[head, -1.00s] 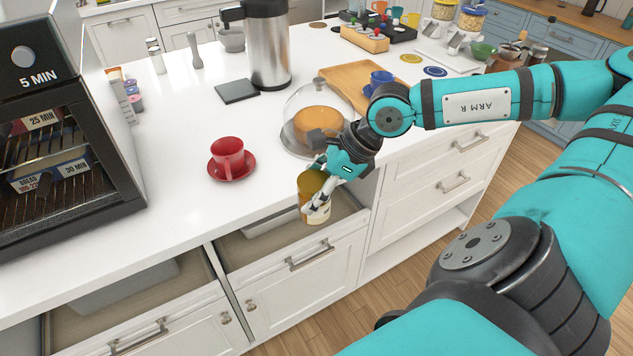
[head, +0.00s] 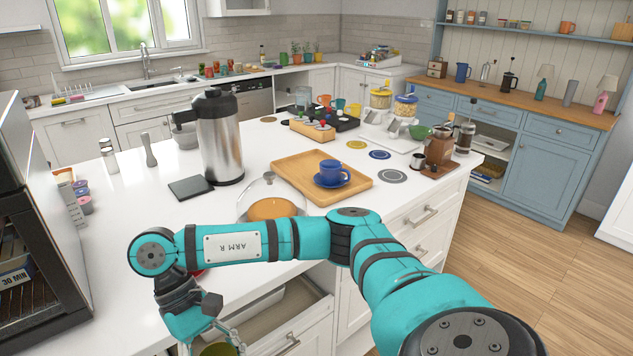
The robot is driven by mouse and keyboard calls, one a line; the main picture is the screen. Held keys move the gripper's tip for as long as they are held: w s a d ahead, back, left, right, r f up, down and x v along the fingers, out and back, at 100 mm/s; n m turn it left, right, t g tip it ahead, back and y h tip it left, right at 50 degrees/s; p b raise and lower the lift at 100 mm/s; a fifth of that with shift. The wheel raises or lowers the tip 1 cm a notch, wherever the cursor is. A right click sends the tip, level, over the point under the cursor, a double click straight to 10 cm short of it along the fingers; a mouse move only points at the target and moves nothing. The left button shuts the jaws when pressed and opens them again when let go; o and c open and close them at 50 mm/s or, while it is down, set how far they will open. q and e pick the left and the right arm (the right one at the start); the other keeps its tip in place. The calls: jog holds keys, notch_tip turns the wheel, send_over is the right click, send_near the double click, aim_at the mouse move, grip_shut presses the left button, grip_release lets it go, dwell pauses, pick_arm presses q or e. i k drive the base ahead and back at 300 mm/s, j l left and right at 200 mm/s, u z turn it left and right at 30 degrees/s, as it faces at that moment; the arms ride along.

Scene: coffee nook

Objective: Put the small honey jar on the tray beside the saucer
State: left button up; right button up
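The wooden tray (head: 290,169) lies on the white island counter, right of the steel coffee pot. A blue saucer (head: 345,182) with a blue cup (head: 331,170) on it sits on the tray's right part. My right gripper (head: 222,343) is at the bottom edge of the head view, left of centre, at the front of the counter. It holds the small honey jar (head: 217,350), of which only the olive-brown top shows; the rest is cut off by the frame. The tray is well behind and to the right of the gripper. My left gripper is out of view.
A glass dome over a cake (head: 272,208) stands between my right arm and the tray. The steel coffee pot (head: 220,140) and a dark square mat (head: 190,187) are left of the tray. An open drawer (head: 290,310) is below the counter. The tray's left part is bare.

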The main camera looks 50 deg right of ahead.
aim_at(305, 166)
jog(key=k+l, duration=0.1)
jog(key=l, duration=0.95)
jog(key=k+l, duration=0.15)
jog(key=l, duration=0.9)
jog(key=k, duration=0.05)
